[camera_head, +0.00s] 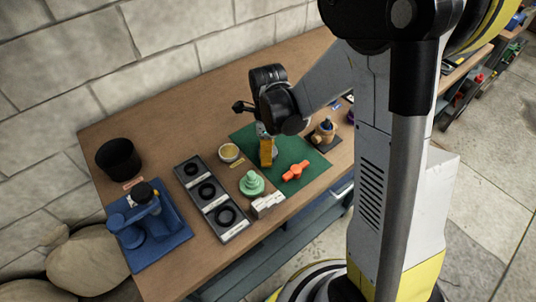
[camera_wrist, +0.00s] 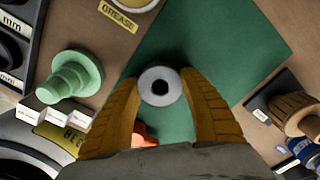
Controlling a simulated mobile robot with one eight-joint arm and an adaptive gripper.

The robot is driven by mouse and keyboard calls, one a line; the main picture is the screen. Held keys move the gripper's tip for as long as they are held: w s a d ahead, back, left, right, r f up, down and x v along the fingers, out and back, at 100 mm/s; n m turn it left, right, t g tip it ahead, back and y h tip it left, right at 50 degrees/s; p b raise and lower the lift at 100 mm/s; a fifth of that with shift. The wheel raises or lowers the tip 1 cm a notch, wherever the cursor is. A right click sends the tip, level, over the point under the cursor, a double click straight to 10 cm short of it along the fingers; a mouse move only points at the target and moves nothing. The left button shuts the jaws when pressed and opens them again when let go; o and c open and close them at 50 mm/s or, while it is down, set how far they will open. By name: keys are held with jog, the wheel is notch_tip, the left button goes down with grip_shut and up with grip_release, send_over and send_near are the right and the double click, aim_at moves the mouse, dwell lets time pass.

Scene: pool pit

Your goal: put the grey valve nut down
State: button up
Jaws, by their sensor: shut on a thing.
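My gripper (camera_wrist: 160,115) has yellow fingers, one on each side of the grey valve nut (camera_wrist: 160,86), in the wrist view. The nut is a round grey ring with a dark hole, held at the fingertips. A green mat (camera_wrist: 225,35) lies below it; how far the nut is above the mat I cannot tell. In the head view my gripper (camera_head: 267,152) points down over the mat (camera_head: 303,173), and the nut cannot be made out there. An orange-red handle (camera_head: 295,170) lies on the mat, to the right of the gripper; my fingers partly hide it in the wrist view.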

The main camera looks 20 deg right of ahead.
jog(key=shift+f, duration=0.2)
jog(key=o, duration=1.2)
jog(key=shift+r, duration=0.15)
